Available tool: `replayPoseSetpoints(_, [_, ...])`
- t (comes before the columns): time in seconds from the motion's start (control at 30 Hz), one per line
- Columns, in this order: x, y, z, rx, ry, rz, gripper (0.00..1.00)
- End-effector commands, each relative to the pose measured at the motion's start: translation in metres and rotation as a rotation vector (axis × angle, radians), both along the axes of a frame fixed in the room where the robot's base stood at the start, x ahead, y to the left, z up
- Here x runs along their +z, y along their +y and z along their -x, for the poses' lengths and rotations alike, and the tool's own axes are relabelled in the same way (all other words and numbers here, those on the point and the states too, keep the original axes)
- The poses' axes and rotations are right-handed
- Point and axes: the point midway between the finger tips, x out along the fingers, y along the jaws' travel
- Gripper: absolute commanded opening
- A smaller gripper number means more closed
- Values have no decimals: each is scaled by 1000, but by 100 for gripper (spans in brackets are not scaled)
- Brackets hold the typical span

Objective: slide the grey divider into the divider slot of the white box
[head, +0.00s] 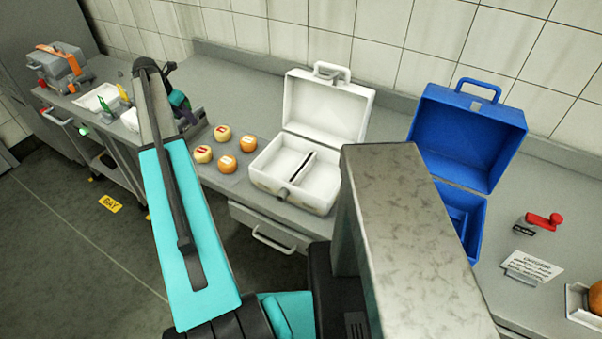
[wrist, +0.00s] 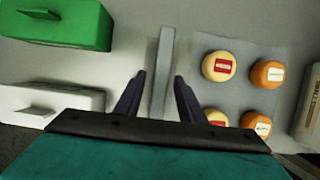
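The grey divider (wrist: 164,62) shows in the wrist view as a narrow upright strip on the counter. My gripper (wrist: 158,82) is open, with one dark finger on each side of the strip and a visible gap on both sides.
Several yellow and orange cheese wheels (head: 227,164) sit on a grey mat between my gripper and the white box. A green block (wrist: 60,25) and a white block (wrist: 50,100) lie left of the divider. An open blue box (head: 467,135) stands right of the white box.

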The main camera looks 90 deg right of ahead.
Motion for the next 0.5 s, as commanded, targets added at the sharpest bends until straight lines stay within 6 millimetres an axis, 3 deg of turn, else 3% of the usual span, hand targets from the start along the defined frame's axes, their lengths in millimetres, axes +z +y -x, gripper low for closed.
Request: replayPoseSetpoints(0.5, [0,0,1,0,0,0,36])
